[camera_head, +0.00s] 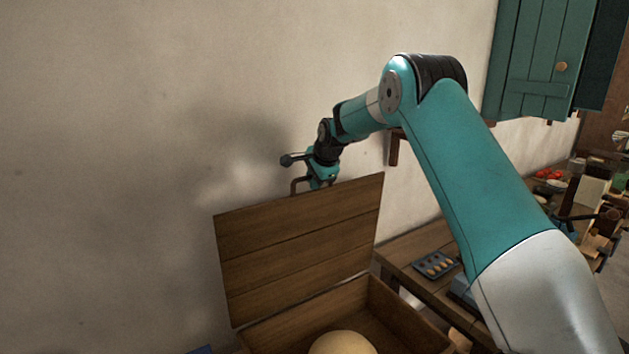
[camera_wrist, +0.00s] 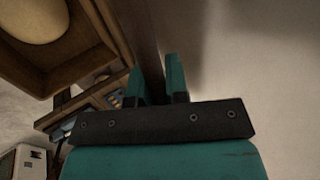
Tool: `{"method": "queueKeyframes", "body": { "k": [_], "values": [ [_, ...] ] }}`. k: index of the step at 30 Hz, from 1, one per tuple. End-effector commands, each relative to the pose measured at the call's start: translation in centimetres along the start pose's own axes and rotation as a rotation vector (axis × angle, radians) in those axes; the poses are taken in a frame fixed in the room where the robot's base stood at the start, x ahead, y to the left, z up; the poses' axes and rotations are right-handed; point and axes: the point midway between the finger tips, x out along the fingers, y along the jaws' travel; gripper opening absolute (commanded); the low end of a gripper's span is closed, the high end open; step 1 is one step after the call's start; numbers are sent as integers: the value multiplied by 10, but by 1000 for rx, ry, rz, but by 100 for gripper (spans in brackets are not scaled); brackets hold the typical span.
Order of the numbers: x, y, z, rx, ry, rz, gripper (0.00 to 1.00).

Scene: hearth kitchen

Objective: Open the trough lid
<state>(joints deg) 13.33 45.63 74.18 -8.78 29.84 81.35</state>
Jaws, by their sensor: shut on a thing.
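The trough lid (camera_head: 300,248) is a brown plank panel standing raised, close to upright, along the back of the trough (camera_head: 400,318) near the wall. The trough is open, and a pale rounded lump (camera_head: 342,344) shows inside it. My gripper (camera_head: 318,182) is at the lid's upper edge, by a small dark handle (camera_head: 297,184). In the wrist view my gripper (camera_wrist: 160,80) has its two teal fingers on either side of the dark lid edge (camera_wrist: 142,35), shut on it. The exact contact is partly hidden. The pale lump also shows in the wrist view (camera_wrist: 32,18).
A wooden table (camera_head: 415,245) right of the trough holds a blue-grey tray (camera_head: 436,264) with several small pale items. A teal wall cupboard (camera_head: 530,60) hangs at upper right. The plain wall (camera_head: 120,150) is close behind the lid.

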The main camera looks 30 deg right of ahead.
Motion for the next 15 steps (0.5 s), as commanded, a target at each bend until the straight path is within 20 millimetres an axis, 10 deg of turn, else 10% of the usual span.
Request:
{"method": "queueKeyframes", "body": {
  "k": [5,6,8,15],
  "values": [
    [8,9,3,2,-9,23,0],
    [8,9,3,2,-9,23,24],
    [8,9,2,2,-9,24,38],
    [8,10,2,2,-9,27,40]
  ]
}}
